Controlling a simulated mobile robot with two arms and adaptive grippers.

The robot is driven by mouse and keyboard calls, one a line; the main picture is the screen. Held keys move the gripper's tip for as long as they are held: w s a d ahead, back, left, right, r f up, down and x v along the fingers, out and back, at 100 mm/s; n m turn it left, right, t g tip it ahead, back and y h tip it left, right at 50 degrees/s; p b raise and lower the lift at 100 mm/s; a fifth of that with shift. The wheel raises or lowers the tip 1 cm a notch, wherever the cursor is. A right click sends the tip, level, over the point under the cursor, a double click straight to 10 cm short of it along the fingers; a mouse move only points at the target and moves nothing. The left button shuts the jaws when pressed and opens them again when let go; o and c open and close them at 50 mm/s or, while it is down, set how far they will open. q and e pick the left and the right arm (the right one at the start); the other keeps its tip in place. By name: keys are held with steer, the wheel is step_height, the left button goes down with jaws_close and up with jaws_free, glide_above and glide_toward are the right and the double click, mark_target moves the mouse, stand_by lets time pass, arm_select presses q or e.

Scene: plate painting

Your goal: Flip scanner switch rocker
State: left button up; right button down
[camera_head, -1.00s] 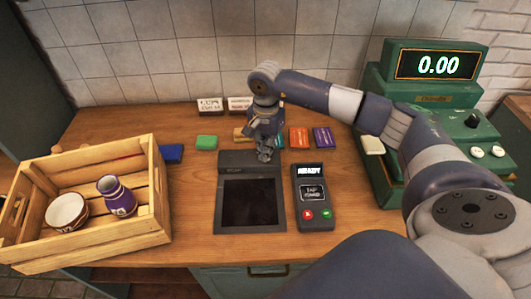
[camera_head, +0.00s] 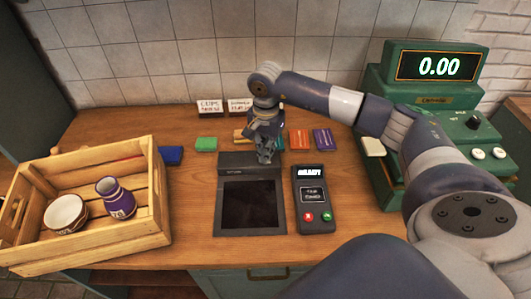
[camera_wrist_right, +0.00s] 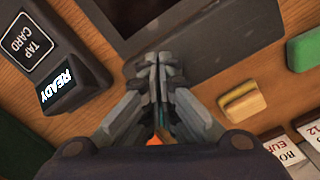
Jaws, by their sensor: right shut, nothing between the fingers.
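The scanner (camera_head: 222,208) is a flat black device with a dark glass plate, lying on the wooden counter. It also shows at the top of the right wrist view (camera_wrist_right: 132,43). My right gripper (camera_head: 265,158) is shut and empty, pointing down at the scanner's back edge. In the right wrist view its closed fingertips (camera_wrist_right: 160,62) overlap that edge; I cannot tell whether they touch it. The switch rocker cannot be made out and may be hidden by the fingers. My left gripper is not in view.
A card terminal (camera_head: 313,196) with a lit display stands right of the scanner. A wooden crate (camera_head: 150,200) holds a bowl (camera_head: 66,213) and a purple vase (camera_head: 117,197). Colored blocks, including a green one (camera_head: 206,144), lie behind.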

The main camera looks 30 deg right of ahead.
steer(key=shift+r+p, duration=1.35)
steer(key=shift+r, duration=1.75)
